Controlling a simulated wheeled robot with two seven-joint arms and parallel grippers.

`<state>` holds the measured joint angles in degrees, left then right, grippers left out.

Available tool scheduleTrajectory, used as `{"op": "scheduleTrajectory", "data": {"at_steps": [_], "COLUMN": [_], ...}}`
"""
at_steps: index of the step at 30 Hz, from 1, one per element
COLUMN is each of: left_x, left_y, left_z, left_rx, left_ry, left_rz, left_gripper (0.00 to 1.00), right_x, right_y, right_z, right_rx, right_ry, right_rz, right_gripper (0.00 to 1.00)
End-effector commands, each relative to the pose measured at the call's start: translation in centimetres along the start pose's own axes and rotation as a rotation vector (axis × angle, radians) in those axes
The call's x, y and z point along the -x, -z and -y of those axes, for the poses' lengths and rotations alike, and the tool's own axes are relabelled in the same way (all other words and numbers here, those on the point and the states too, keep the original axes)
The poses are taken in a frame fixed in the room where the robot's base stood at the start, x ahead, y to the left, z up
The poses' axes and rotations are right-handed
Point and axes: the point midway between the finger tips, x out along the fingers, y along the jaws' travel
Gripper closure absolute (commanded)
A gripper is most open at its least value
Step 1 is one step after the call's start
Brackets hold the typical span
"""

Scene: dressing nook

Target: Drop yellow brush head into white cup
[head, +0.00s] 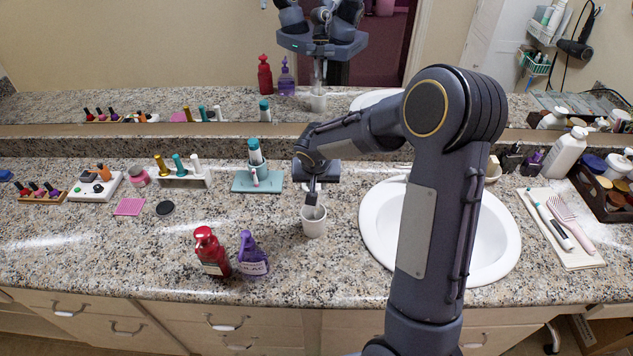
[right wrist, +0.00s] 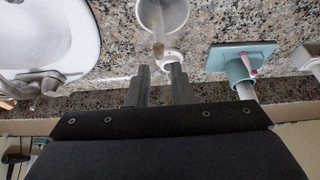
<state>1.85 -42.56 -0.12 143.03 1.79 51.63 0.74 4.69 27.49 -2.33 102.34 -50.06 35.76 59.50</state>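The white cup (head: 314,223) stands on the counter left of the sink; in the right wrist view its rim and inside (right wrist: 178,12) show at the top. A pale yellow brush head (right wrist: 158,30) shows inside the cup, its near end against or over the rim; whether it rests on the cup's bottom I cannot tell. My right gripper (head: 312,196) is just above and behind the cup in the head view. My left gripper is not in view.
A red bottle (head: 212,252) and a purple bottle (head: 252,256) stand front left of the cup. A teal holder (head: 243,182) with a toothbrush is behind left. The sink (head: 480,240) is right. A mirror runs along the back. Counter in front of the cup is clear.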

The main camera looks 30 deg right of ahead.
Motion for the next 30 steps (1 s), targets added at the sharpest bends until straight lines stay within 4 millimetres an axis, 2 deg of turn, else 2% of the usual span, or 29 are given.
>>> {"op": "scheduleTrajectory", "data": {"at_steps": [1,3,13,24,30], "left_x": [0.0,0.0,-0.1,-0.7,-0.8], "left_y": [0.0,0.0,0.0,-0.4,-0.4], "left_z": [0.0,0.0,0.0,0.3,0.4], "left_rx": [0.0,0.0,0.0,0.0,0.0], "left_ry": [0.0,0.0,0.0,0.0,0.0], "left_rz": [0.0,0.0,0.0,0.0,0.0], "left_gripper": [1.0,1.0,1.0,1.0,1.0], "right_x": [0.0,0.0,0.4,6.2,7.7], "right_y": [0.0,0.0,0.0,0.1,0.0], "right_z": [0.0,0.0,0.0,0.0,0.0], "right_rx": [0.0,0.0,0.0,0.0,0.0], "right_ry": [0.0,0.0,0.0,0.002,0.0], "right_rz": [0.0,0.0,-0.001,-0.004,-0.001], "right_gripper": [0.74,0.65,0.65,0.65,0.65]}}
